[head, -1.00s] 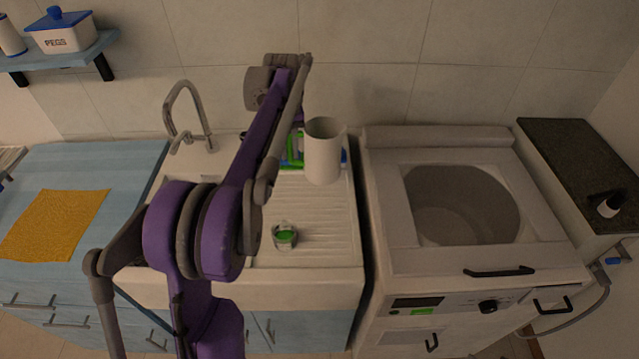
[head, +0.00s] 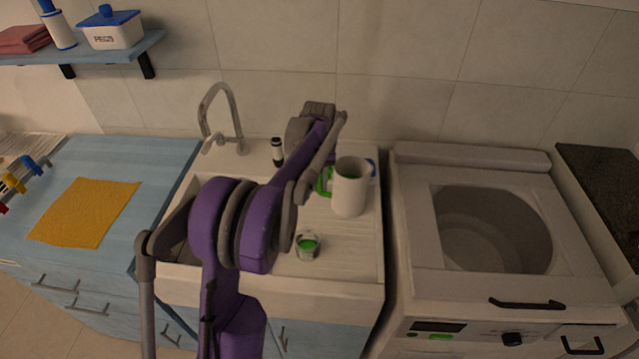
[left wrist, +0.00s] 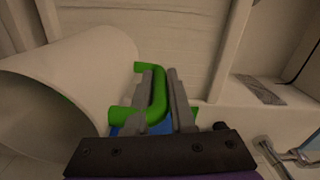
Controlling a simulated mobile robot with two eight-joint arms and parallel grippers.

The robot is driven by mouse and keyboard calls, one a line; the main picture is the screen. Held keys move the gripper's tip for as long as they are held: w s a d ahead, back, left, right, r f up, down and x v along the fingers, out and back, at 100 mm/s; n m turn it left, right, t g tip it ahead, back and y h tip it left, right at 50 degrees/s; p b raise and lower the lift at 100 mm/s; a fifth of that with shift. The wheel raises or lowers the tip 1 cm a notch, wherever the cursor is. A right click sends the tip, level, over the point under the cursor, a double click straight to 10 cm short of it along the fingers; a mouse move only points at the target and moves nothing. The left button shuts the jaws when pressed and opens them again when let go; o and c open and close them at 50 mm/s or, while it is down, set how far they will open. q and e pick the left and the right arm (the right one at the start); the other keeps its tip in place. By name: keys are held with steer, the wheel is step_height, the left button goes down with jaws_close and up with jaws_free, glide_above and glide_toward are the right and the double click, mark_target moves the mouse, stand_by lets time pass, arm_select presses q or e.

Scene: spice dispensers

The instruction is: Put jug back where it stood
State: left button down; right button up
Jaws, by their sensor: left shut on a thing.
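The white jug (head: 349,192) with a green handle (head: 324,182) is upright over the back of the ribbed draining board (head: 345,250). My left gripper (head: 326,170) is at its left side. In the left wrist view, the gripper fingers (left wrist: 162,100) are closed around the green handle (left wrist: 158,88), and the jug's pale body (left wrist: 60,85) lies on its side in the picture at left. Some green shows inside the jug's mouth. I cannot tell whether its base touches the board. My right gripper is not in view.
A small clear cup with green contents (head: 307,246) stands in front of the jug. A blue item (head: 371,167) is partly hidden behind it. A tap (head: 222,120) and a dark-and-white bottle (head: 277,151) stand behind the sink. The open-topped washer (head: 410,225) is at right.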

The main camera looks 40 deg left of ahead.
arm_select(q)
steer(key=shift+f, duration=0.15)
steer(key=c, duration=0.8)
jaws_free()
steer(key=shift+o, duration=0.2)
